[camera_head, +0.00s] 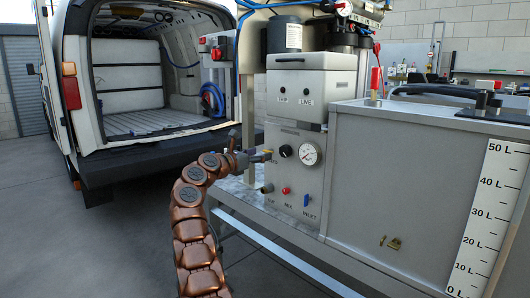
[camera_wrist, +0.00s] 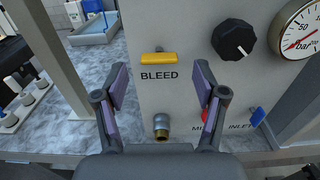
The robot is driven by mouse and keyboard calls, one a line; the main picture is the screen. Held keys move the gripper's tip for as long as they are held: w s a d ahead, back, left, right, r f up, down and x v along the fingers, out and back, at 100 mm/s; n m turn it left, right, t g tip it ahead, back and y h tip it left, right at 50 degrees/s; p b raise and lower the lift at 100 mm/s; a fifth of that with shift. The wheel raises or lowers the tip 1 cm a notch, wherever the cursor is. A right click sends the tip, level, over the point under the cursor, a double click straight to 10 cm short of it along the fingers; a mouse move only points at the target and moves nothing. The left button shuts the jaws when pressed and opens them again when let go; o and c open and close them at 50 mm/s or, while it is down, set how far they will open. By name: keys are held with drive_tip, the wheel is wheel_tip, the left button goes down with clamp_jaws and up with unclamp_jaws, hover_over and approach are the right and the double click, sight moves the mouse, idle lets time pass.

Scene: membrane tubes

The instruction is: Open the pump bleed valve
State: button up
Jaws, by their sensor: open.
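The bleed valve has a yellow lever handle (camera_wrist: 159,58) that lies horizontal on the grey pump panel (camera_wrist: 190,95), above the word BLEED. In the head view the yellow handle (camera_head: 268,151) shows small just past my gripper (camera_head: 258,156). In the wrist view my gripper (camera_wrist: 160,85) is open and empty, its two purple-padded fingers either side of the BLEED label and below the handle. The fingers appear apart from the handle. A brass-ended pipe outlet (camera_wrist: 161,127) sticks out low on the panel between the fingers.
A black knob (camera_wrist: 234,39) and a pressure gauge (camera_wrist: 300,30) sit right of the handle. A red control (camera_wrist: 209,113) and a blue INLET lever (camera_wrist: 257,117) are lower right. A grey frame post (camera_wrist: 50,55) stands left. A litre-marked tank (camera_head: 430,180) stands right of the pump.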

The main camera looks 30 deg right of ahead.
sight(269, 151)
drive_tip(key=shift+p+x, duration=0.3)
drive_tip(key=shift+x, duration=1.35)
drive_tip(key=c, duration=1.1)
